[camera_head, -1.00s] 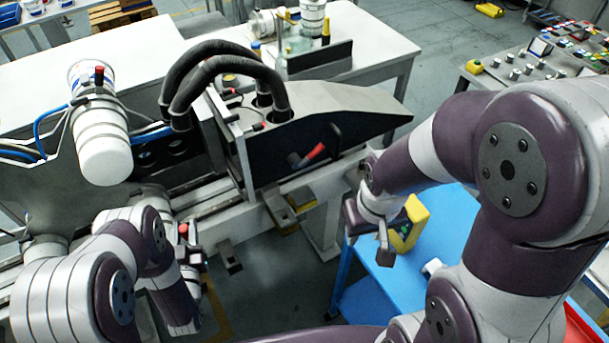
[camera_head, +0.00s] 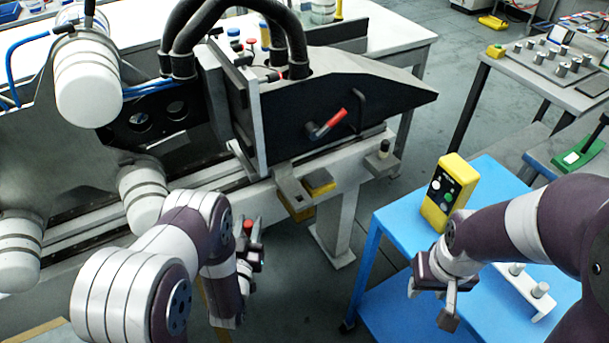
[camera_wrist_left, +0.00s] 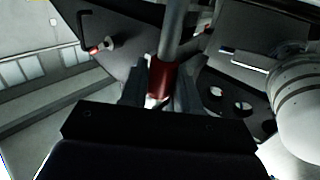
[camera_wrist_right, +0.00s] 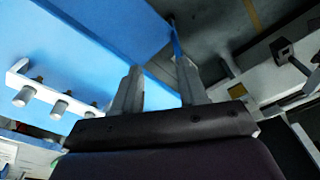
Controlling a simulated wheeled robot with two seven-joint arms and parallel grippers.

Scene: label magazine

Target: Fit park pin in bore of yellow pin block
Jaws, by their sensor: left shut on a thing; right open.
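The park pin, a grey rod with a red grip (camera_wrist_left: 160,76), stands between the fingers of my left gripper (camera_wrist_left: 160,88) in the left wrist view. My left gripper (camera_head: 250,250) is shut on it, and a bit of its red shows in the head view (camera_head: 248,226). A yellow block (camera_head: 318,183) sits on the machine rail beside a grey bracket (camera_head: 290,184), with more yellow below (camera_head: 298,212). I cannot make out a bore. The held pin is left of and below these blocks in the picture, apart from them.
The black machine housing (camera_head: 390,100) with a red-handled lever (camera_head: 326,124) rises behind the yellow block. The blue cart (camera_head: 385,222) carries a yellow button box (camera_head: 452,190) and a white rack of pegs (camera_head: 525,290). Open floor lies between rail and cart.

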